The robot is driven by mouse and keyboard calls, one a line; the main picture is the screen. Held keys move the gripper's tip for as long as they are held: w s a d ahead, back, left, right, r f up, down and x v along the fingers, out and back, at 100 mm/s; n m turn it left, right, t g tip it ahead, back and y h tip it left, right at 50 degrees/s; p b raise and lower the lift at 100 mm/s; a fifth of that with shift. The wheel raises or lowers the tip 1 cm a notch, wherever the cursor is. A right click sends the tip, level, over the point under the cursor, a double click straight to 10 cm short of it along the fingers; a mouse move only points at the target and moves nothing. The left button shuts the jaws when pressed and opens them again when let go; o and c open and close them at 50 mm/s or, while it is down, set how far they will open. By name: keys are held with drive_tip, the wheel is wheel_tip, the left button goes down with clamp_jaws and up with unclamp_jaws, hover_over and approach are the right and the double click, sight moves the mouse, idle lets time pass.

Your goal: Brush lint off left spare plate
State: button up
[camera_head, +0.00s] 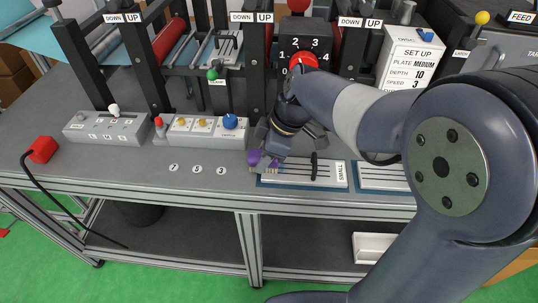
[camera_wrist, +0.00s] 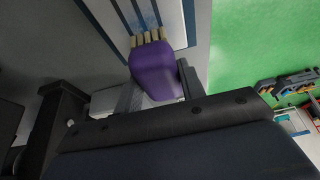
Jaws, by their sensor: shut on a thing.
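The left spare plate (camera_head: 297,174) is a pale, grooved plate with a blue border and a label on its right end. It lies on the bench near the front edge, and part of it shows at the top of the wrist view (camera_wrist: 134,12). My gripper (camera_wrist: 158,84) is shut on a purple brush (camera_wrist: 155,66) with tan bristles. In the head view the brush (camera_head: 255,158) is at the plate's left end. The bristles point toward the plate; I cannot tell whether they touch it. A small dark upright piece (camera_head: 314,163) stands on the plate. I cannot make out lint.
A second plate (camera_head: 383,177) lies to the right, partly behind my arm. Control boxes (camera_head: 205,131) with knobs stand left of my gripper. Black posts and rollers stand behind. Bare bench with numbered discs (camera_head: 196,169) lies to the left.

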drive_tip(key=shift+d, duration=0.15)
drive_tip(key=shift+d+b, duration=0.3)
drive_tip(key=shift+d, duration=1.45)
drive_tip(key=shift+s+d+f+b, duration=0.15)
drive_tip(key=shift+d+b, duration=0.2)
drive_tip(key=shift+d, duration=1.4)
wheel_tip(320, 180, up, 6)
drive_tip(key=p, duration=0.4)
wheel_tip(320, 180, up, 3)
drive_tip(key=p, duration=0.2)
drive_tip(key=shift+p, duration=0.35)
